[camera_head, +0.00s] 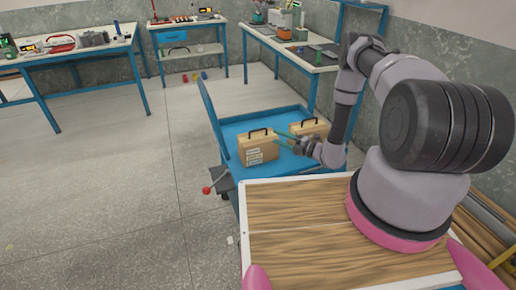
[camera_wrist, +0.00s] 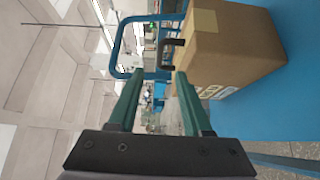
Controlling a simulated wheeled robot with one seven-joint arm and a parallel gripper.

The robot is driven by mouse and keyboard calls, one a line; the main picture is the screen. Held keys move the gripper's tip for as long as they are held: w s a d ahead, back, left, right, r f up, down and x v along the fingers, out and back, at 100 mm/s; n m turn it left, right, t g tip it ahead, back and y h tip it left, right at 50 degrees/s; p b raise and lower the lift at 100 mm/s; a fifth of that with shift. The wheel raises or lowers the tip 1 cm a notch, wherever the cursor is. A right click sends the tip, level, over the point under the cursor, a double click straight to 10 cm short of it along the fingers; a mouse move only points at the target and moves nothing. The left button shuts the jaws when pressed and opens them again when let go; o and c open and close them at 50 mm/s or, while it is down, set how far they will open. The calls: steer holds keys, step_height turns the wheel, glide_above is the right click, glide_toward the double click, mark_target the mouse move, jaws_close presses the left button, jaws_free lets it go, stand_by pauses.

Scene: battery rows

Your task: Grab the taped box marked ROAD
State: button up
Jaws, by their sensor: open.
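A tan box (camera_head: 258,151) with a dark top handle and white labels on its near side stands upright on a blue cart (camera_head: 233,128). A second tan box (camera_head: 311,129) with a dark handle stands behind it to the right, partly hidden by my arm. The writing is too small to read. My gripper (camera_head: 285,141) is open, its green fingers close to the labelled box's right end. In the wrist view, the open fingers (camera_wrist: 154,78) are empty. A taped box (camera_wrist: 235,52) shows sideways beyond and right of them, its handle (camera_wrist: 176,47) ahead of the right finger.
The cart has a blue upright frame (camera_head: 211,110) at its left end and a red-knobbed lever (camera_head: 206,190) beside it. Workbenches with tools stand at the back left (camera_head: 75,58), back middle (camera_head: 183,24) and back right (camera_head: 282,39). The floor (camera_head: 110,190) at left is mostly clear.

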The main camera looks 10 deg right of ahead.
mark_target(258, 130)
steer(key=x, duration=1)
steer(key=shift+w+a, duration=0.2)
steer(key=shift+a, duration=0.05)
jaws_close()
steer(key=shift+w+r, duration=0.1)
stand_by(1.0)
